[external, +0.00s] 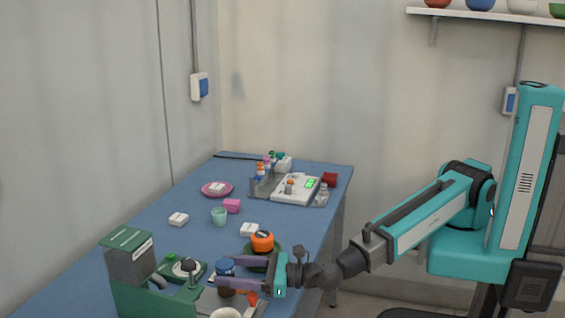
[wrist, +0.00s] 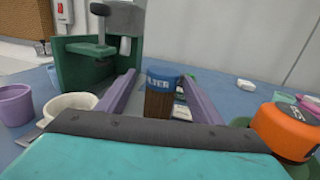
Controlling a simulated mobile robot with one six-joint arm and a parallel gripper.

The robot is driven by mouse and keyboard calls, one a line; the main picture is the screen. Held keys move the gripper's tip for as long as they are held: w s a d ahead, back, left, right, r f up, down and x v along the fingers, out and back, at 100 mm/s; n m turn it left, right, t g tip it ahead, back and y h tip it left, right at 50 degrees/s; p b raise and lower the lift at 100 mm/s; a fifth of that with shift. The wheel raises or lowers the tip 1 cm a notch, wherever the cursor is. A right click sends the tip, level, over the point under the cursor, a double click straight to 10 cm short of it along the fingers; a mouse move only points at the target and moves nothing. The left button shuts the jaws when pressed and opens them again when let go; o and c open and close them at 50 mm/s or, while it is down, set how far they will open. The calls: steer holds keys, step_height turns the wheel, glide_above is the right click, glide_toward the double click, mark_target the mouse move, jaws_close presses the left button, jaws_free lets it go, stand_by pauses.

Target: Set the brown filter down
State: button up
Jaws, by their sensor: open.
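The brown filter (wrist: 159,103) is an upright brown cylinder with a blue lettered cap. In the external view its blue cap (external: 225,266) shows between my fingers, near the front of the table. My gripper (external: 224,273) is open, with one purple finger on each side of the filter. In the wrist view the fingers (wrist: 160,76) reach forward around it, with a gap visible on the left side. The filter's foot is hidden behind my gripper's palm in the wrist view, so what it rests on is unclear.
A green stand (external: 137,292) is close on the left. An orange-topped container (external: 262,241) on a green base is close beside my gripper. A white bowl (wrist: 68,107) and a purple cup (wrist: 15,105) are nearby. The blue table (external: 165,241) has free room further back.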

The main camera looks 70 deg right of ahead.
mark_target(218, 268)
stand_by(0.3)
steer(key=shift+r+p+x, duration=0.1)
steer(key=shift+p+x, duration=0.25)
steer(key=shift+x, duration=0.5)
steer(key=shift+r+p+x, duration=0.15)
steer(key=shift+p+x, duration=0.2)
steer(key=shift+x, duration=0.55)
steer(key=shift+w+f, duration=0.1)
steer(key=shift+w, duration=0.75)
steer(key=c, duration=1.3)
step_height(218, 268, up, 10)
